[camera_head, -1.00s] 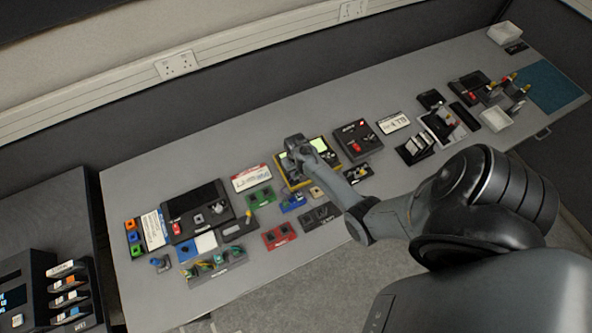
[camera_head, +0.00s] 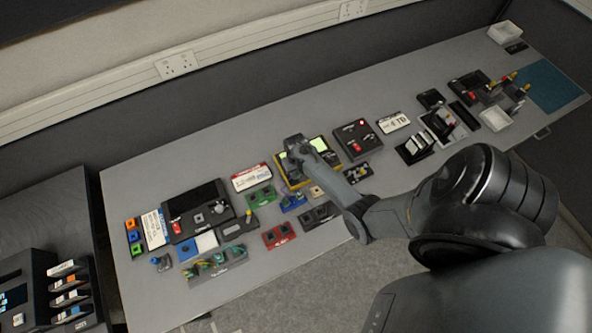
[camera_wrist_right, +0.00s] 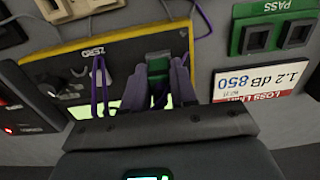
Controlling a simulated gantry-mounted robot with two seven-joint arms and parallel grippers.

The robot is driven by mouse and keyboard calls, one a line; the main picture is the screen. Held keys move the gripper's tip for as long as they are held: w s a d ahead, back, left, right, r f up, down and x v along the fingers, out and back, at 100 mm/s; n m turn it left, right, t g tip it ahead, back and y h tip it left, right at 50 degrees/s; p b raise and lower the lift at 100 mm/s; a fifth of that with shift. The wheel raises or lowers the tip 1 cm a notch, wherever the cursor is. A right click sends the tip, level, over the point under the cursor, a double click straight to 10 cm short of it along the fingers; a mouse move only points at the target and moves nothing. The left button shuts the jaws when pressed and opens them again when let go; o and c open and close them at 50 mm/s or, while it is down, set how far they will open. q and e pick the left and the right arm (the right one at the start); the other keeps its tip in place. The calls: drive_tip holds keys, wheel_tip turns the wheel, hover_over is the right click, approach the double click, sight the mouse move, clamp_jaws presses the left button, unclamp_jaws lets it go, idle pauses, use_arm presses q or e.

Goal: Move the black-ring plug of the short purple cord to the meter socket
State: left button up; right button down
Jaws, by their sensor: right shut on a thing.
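The meter, a yellow-edged dark unit with a pale green screen (camera_head: 318,144), lies mid-table, partly covered by my right arm. It also shows in the right wrist view as a yellow-edged panel (camera_wrist_right: 60,72). My right gripper (camera_head: 297,158) is over the meter. In the right wrist view its two fingers (camera_wrist_right: 158,88) are close together at the panel, shut on the plug. The plug is mostly hidden between the fingers, so its black ring cannot be made out. A green block shows between and beyond the fingers. A purple cord (camera_wrist_right: 97,84) loops beside the left finger. My left gripper is not in view.
A red-edged label (camera_head: 251,177) and a green block (camera_head: 261,198) lie left of the meter. A dark box with a red light (camera_head: 357,140) stands close on its right. Blue and red blocks (camera_head: 279,236) lie in front. Bare table shows along the back.

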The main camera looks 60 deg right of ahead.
drive_tip(key=c, duration=0.9)
unclamp_jaws()
drive_tip(key=shift+o, duration=0.5)
drive_tip(key=shift+r, duration=0.15)
drive_tip(key=shift+r+p, duration=1.05)
drive_tip(key=shift+p, duration=0.3)
drive_tip(key=shift+r+p, duration=1.15)
drive_tip(key=shift+p, duration=0.05)
drive_tip(key=shift+r, duration=0.15)
